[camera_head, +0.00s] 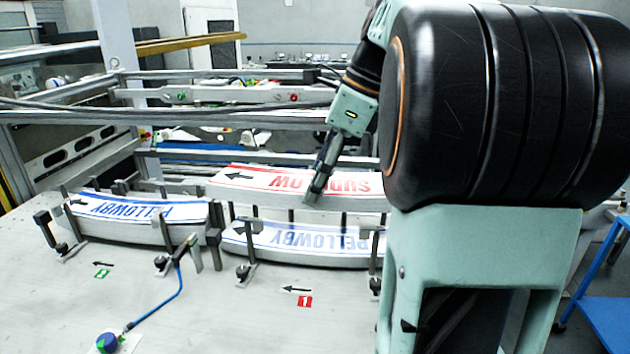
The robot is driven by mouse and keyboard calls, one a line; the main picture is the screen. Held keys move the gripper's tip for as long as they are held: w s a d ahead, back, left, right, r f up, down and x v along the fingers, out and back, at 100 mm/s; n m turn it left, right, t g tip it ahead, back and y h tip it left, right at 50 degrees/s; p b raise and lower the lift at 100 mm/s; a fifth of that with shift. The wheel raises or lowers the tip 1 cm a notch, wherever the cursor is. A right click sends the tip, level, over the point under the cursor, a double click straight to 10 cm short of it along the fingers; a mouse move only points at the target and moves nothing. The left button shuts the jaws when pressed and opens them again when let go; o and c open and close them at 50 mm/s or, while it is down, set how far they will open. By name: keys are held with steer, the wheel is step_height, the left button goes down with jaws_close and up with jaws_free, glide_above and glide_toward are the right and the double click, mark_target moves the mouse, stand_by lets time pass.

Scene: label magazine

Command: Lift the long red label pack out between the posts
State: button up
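The long red label pack (262,184) is white with red lettering and a black arrow. It lies behind the right blue-lettered pack, and my arm hides its right end. My gripper (316,192) reaches down to the middle of the red pack, its fingertips overlapping the pack's front part. I cannot tell whether the fingers are closed on it. Dark upright posts (344,219) stand in front of the red pack, around the right blue pack (285,240). Whether the red pack rests on its support or is raised is unclear.
Another blue-lettered pack (135,208) sits between posts at the left. A blue hose (176,295) with a round blue-green end lies on the pale table (225,325). Metal rails (230,113) cross behind the packs. The table's front is mostly clear.

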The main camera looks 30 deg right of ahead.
mark_target(308, 182)
steer(key=shift+r, duration=1.65)
